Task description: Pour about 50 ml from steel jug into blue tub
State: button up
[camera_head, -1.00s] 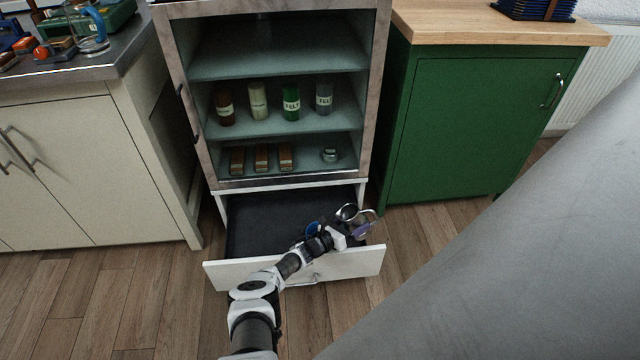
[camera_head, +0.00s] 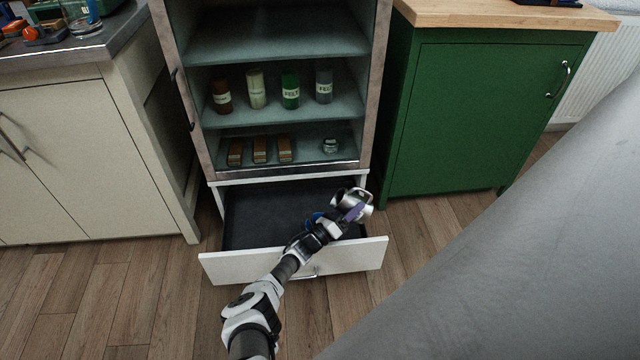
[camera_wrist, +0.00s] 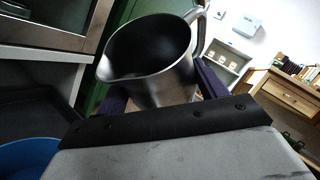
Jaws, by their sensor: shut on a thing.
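The steel jug (camera_wrist: 160,75) is held in my gripper (camera_wrist: 165,95), with its open mouth and spout toward the left in the wrist view. It also shows in the head view (camera_head: 352,203), above the right side of the open drawer. It looks tilted; its inside is dark and I cannot see any liquid. The blue tub (camera_wrist: 28,157) shows in part at the lower left of the wrist view, below the jug. In the head view only a small blue piece (camera_head: 313,217) of it shows in the drawer behind my gripper.
The open drawer (camera_head: 222,268) is under a shelf cabinet with several labelled jars (camera_head: 256,90) and small wooden blocks (camera_head: 260,150). A green cabinet (camera_head: 475,120) stands to the right and a cream cabinet (camera_head: 90,160) to the left. The drawer's left part is free.

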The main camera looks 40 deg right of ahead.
jog(key=shift+w+a+r+n+t+h+b, duration=0.1)
jog(key=shift+r+n+t+h+b, duration=0.35)
jog(key=shift+n, duration=0.35)
jog(key=shift+r+n+t+h+b, duration=0.35)
jog(key=shift+n+h+b, duration=0.1)
jog(key=shift+n, duration=0.35)
dwell(0.6)
jog(key=shift+w+a+r, duration=0.1)
jog(key=shift+a+r, duration=0.05)
jog(key=shift+r, duration=0.05)
dwell(0.4)
jog(key=shift+s+r+n+t, duration=0.3)
jog(key=shift+n+t, duration=0.1)
jog(key=shift+n, duration=0.1)
dwell(0.4)
jog(key=m, duration=0.1)
jog(key=f+m+g+y+p, duration=0.1)
jog(key=s+d+f+m+g, duration=0.1)
jog(key=shift+f, duration=0.2)
jog(key=m+y+p, duration=0.1)
jog(key=f+m+y+p, duration=0.1)
jog(key=shift+w+f+m+g, duration=0.1)
jog(key=shift+f+m+g, duration=0.2)
jog(key=shift+g, duration=0.1)
jog(key=shift+f+m+y, duration=0.3)
jog(key=shift+f+m, duration=0.2)
jog(key=shift+f, duration=0.05)
dwell(0.9)
